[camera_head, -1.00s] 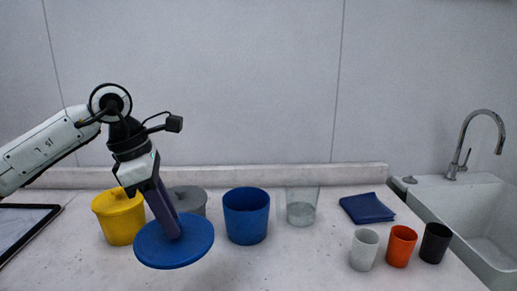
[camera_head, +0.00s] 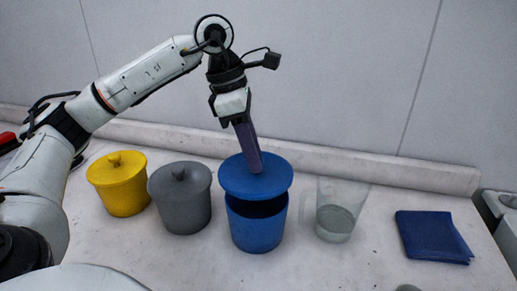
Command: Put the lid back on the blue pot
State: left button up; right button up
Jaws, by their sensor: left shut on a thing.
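The blue pot (camera_head: 256,232) stands upright on the counter, between the grey pot and the clear jug. Its dark inside shows below the blue lid (camera_head: 240,182). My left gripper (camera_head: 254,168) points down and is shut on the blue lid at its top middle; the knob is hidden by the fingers. The lid is over the pot, with a gap at the near side. Whether its far edge touches the rim is hidden. My right gripper is not in view.
A grey lidded pot (camera_head: 181,205) and a yellow lidded pot (camera_head: 120,188) stand to the left. A clear jug (camera_head: 336,215) is close on the right, then a folded blue cloth (camera_head: 432,237). A raised ledge (camera_head: 400,172) runs along the back.

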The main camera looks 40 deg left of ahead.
pick_arm(q)
jog(key=b+x, duration=0.3)
jog(key=shift+s+a+f, duration=0.2)
jog(key=shift+a+f, duration=0.1)
jog(key=shift+f, duration=0.15)
jog(key=shift+f+b, duration=0.45)
jog(key=shift+f, duration=0.45)
jog(key=shift+f, duration=0.15)
dwell(1.3)
jog(key=o, duration=1.6)
